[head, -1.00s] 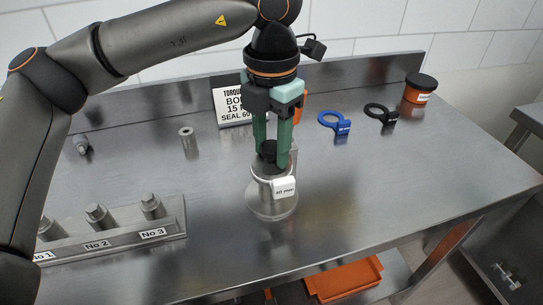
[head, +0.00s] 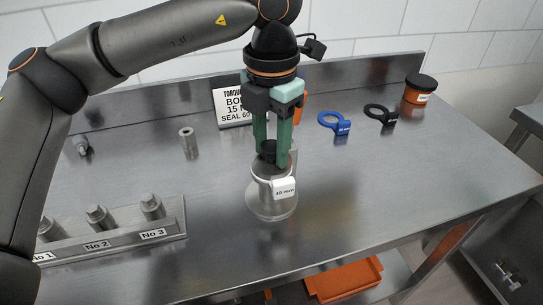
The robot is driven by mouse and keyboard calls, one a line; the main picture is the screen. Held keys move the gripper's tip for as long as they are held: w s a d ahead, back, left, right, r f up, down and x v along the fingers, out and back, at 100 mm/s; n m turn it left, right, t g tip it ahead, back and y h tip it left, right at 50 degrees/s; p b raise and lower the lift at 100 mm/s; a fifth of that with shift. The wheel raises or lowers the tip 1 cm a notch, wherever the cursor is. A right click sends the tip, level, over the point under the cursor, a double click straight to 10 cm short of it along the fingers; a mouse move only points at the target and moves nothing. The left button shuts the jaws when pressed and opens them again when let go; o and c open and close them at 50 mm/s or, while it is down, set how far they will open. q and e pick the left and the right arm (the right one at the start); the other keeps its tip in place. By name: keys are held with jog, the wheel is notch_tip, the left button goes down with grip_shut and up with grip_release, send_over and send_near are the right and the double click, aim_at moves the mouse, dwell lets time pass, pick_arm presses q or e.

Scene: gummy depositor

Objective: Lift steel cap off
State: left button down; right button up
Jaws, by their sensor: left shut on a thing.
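My left gripper (head: 270,158) points straight down, its two green fingers shut on the black knob (head: 268,148) of the steel cap. A white tag with a mm marking (head: 284,188) is on the front of the body. The fingers hide part of the knob and cap, and I cannot tell whether there is a gap under the cap. My right gripper is not in view.
A rack (head: 170,226) with several steel nozzles stands front left. The bench's right side is clear.

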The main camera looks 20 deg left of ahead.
aim_at(272, 146)
pick_arm(q)
jog(key=shift+r+p, duration=0.55)
jog(key=shift+r, duration=0.35)
notch_tip(272, 146, up, 5)
jog(key=p, duration=0.3)
jog(key=shift+f, duration=0.1)
jog(key=shift+f, duration=0.1)
jog(key=c, duration=1)
grip_release()
grip_shut()
